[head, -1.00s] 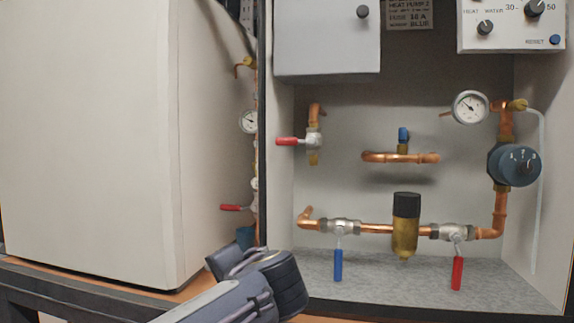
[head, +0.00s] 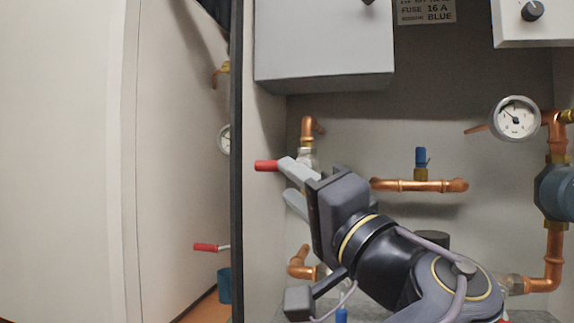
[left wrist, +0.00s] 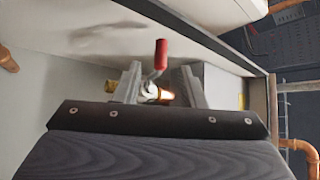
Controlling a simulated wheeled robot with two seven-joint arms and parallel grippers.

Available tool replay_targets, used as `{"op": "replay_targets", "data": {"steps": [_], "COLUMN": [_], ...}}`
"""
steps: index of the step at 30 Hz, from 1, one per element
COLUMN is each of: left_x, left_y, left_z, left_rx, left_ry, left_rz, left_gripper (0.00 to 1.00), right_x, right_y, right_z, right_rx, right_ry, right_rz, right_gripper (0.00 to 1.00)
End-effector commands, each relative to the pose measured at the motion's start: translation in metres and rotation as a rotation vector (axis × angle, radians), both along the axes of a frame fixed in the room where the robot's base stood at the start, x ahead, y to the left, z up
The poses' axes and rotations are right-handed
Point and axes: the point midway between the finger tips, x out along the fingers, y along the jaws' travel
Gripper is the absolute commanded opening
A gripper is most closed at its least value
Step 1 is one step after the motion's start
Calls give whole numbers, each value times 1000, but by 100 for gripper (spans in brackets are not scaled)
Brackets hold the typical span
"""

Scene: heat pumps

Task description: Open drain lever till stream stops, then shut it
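The red lever (head: 266,166) sticks out to the left from a small valve (head: 306,156) on a short copper pipe at the cabinet's left side. My left gripper (head: 287,182) is at this valve, its two grey fingers apart and pointing left. In the left wrist view the red lever (left wrist: 161,55) stands between the spread fingers (left wrist: 160,86), with a visible gap on each side. The brass outlet below the valve is mostly hidden by my gripper in the head view. I see no stream of water. My right gripper is not in view.
A grey box (head: 322,40) hangs above the valve. A copper pipe with a blue cap (head: 421,157) and a gauge (head: 515,118) are to the right. The cabinet's dark left edge (head: 237,140) is close.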

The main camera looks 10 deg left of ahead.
Motion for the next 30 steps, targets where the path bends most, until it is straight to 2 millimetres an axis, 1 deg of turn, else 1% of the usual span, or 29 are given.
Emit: {"op": "replay_targets", "data": {"steps": [1, 6, 12, 16, 23, 30], "left_x": [5, 23, 37, 41, 41, 41], "left_y": [8, 27, 43, 47, 47, 46], "left_z": [6, 18, 25, 26, 25, 25], "left_rx": [-2, -2, -2, -1, -1, -2], "left_ry": [2, 3, 3, 2, 2, 3], "left_rz": [5, 3, 2, 0, 0, 0], "left_gripper": [37, 37, 37, 37, 37, 6], "right_x": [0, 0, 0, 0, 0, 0], "right_y": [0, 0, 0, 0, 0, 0], "right_z": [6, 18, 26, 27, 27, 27], "right_rx": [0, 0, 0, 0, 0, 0], "right_ry": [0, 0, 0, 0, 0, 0], "right_rz": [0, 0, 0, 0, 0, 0], "right_gripper": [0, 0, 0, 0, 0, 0]}}
